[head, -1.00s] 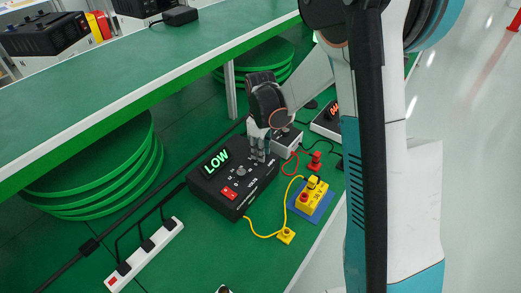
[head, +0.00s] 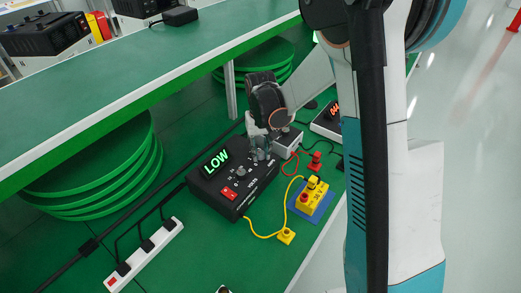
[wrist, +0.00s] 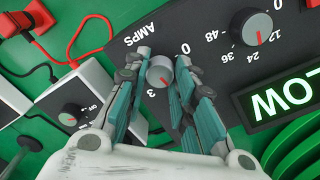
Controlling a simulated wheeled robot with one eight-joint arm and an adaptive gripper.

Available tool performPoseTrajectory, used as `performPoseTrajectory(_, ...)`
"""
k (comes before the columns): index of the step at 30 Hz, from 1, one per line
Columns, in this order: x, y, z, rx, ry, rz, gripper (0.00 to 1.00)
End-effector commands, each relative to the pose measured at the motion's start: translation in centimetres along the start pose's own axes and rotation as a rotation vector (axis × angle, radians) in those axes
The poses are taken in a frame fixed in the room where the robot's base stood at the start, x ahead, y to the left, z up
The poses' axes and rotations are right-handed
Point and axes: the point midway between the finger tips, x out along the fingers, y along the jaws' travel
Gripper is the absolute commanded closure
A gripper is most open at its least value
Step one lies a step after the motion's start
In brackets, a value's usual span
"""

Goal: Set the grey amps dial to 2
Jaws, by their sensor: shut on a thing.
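The grey amps dial (wrist: 160,71) sits on the black power supply (head: 215,185), beside the label AMPS. In the wrist view my gripper (wrist: 162,82) has its two fingers on either side of this dial, shut on it. A red pointer mark shows on the dial's lower part. The figures 0 and 3 show around it; the fingers hide the other marks, so I cannot read its exact setting. In the head view my gripper (head: 262,152) is down at the right end of the supply's panel. The green display (head: 216,161) reads LOW.
The grey volts dial (wrist: 253,27) stands beside the amps dial, with its red line between 12 and 24. A red switch (head: 228,193) is on the panel. A yellow block (head: 309,198) with a cable is to the right. A power strip (head: 145,255) lies at left.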

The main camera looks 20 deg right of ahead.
Motion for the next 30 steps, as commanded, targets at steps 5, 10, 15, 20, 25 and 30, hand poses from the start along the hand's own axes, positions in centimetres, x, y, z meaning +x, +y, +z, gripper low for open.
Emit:
performPoseTrajectory(5, 0.0, 0.0, -0.02, 0.106, 0.001, 0.0, 1.0)
performPoseTrajectory(10, 0.0, -0.01, -0.02, 0.174, 0.0, 0.0, 1.0)
performPoseTrajectory(15, 0.0, -0.01, -0.02, 0.211, 0.0, 0.0, 1.0)
performPoseTrajectory(20, 0.0, -0.01, -0.02, 0.221, 0.0, 0.0, 1.0)
performPoseTrajectory(25, 0.0, -0.01, -0.02, 0.221, 0.0, 0.0, 1.0)
performPoseTrajectory(30, 0.0, -0.01, -0.02, 0.221, 0.0, 0.0, 0.69)
